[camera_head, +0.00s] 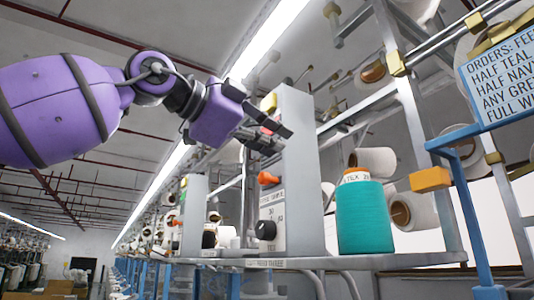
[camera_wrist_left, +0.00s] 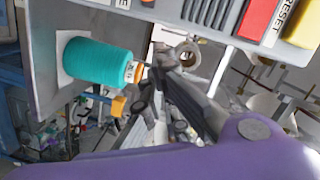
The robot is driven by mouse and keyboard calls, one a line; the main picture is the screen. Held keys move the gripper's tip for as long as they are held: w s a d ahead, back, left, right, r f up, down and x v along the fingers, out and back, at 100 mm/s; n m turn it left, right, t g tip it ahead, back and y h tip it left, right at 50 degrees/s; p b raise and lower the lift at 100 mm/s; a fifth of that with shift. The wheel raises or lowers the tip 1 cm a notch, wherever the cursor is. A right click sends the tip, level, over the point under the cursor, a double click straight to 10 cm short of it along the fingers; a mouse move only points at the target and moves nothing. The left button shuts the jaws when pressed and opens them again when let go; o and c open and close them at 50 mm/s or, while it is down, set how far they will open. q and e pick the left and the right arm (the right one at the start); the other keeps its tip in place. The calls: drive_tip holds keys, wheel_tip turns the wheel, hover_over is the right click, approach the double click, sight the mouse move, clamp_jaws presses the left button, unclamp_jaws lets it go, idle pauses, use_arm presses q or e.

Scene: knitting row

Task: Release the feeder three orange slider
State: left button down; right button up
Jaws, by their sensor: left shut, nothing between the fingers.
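The orange slider (camera_head: 268,178) is a small orange knob on the front of the upright grey feeder box (camera_head: 300,160). A label along the shelf edge below seems to read feeder three. My left gripper (camera_head: 284,140) is in front of the upper part of this box, above the slider and apart from it. Its fingers are shut with nothing between them; they also show in the left wrist view (camera_wrist_left: 160,80). I cannot make out the slider in that view. Whether the fingers touch the box is unclear. My right gripper is in neither view.
A teal yarn cone (camera_head: 364,216) stands right of the box on the grey shelf (camera_head: 400,261). A black knob (camera_head: 266,230) sits below the slider. A red button (camera_wrist_left: 257,17) by a RESET label is on the box. A blue-framed orders sign (camera_head: 500,75) hangs at right.

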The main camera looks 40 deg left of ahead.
sight(269, 180)
use_arm(q)
drive_tip(key=w+a+f, duration=0.1)
drive_tip(key=w+a+f+p, duration=0.1)
drive_tip(key=shift+w+a, duration=0.35)
drive_tip(key=shift+w, duration=0.05)
drive_tip(key=a, duration=0.2)
drive_tip(key=w+a, duration=0.2)
drive_tip(key=a, duration=0.1)
drive_tip(key=shift+w+a, duration=0.15)
drive_tip(key=shift+a, duration=0.2)
drive_tip(key=shift+d, duration=0.15)
